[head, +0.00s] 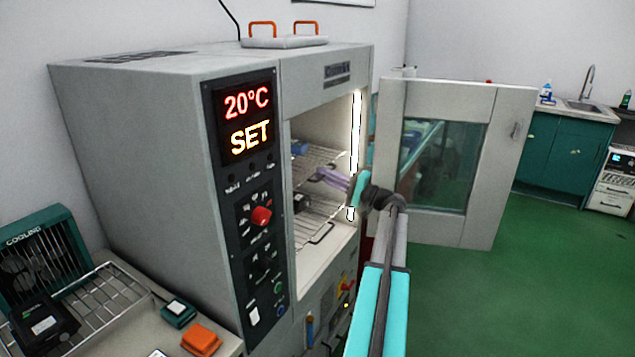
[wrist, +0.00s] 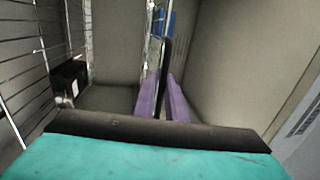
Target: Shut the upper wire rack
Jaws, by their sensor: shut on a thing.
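The upper wire rack (head: 320,158) is inside the grey oven chamber, with a blue item (head: 299,147) on it towards the back. My gripper (head: 325,175) has reached in through the open front, and its purple fingers are at the front of this rack. In the wrist view the upper rack (wrist: 157,30) shows nearly edge-on, with the blue item (wrist: 168,22) beside it. My gripper (wrist: 165,98) is shut on the rack's front part there. The exact contact is small and partly hidden by the fingers.
The lower wire rack (head: 318,234) sits below, with a black device (wrist: 68,80) on it. The glass-windowed oven door (head: 480,165) stands wide open to the right. The control panel (head: 252,200) borders the opening on the left. Green floor is clear at the right.

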